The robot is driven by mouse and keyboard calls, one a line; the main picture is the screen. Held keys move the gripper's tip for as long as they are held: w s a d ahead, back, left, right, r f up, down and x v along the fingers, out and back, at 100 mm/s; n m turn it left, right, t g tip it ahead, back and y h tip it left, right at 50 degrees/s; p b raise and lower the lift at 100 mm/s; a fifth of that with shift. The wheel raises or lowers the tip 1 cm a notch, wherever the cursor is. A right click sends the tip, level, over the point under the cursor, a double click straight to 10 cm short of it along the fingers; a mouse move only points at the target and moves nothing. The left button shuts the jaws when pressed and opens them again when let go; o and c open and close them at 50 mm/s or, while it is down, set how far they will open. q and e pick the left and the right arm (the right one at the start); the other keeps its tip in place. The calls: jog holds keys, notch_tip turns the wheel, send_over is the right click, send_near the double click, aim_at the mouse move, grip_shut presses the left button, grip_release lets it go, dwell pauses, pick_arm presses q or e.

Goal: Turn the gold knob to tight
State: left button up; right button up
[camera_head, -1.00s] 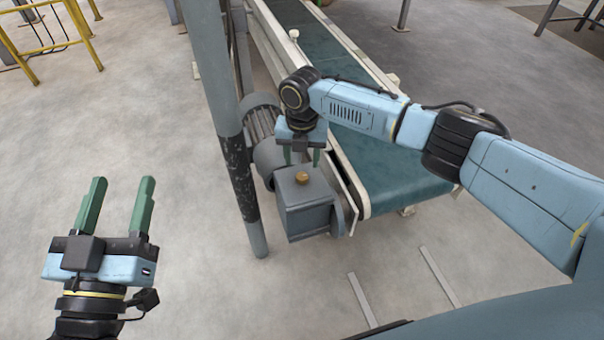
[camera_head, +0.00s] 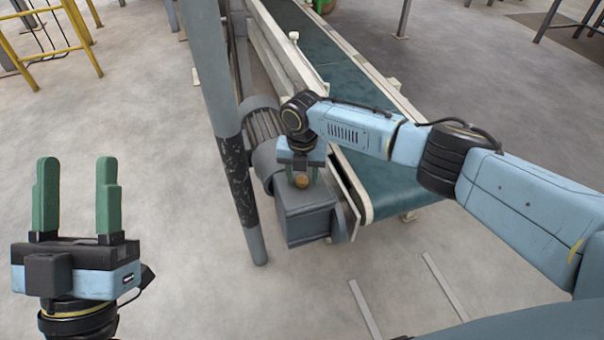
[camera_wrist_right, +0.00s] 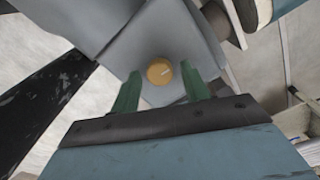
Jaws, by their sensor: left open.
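The gold knob (camera_head: 301,181) sits on top of a grey gearbox (camera_head: 306,222) at the end of the conveyor. In the right wrist view the round knob (camera_wrist_right: 159,71) shows a short pale mark on its face. My right gripper (camera_head: 302,178) is over the box, with its green fingers apart. In the wrist view its fingertips (camera_wrist_right: 158,82) lie to either side of the knob, with gaps between; I cannot tell how far above it they are. My left gripper (camera_head: 76,170) is open and empty above the floor at the left.
A grey post (camera_head: 226,130) with a worn black band stands just left of the gearbox. A motor (camera_head: 262,135) is behind it. The green conveyor belt (camera_head: 372,180) runs away behind my right arm. The floor in front is clear except for two pale strips.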

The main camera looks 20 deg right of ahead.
jog(key=c, duration=0.8)
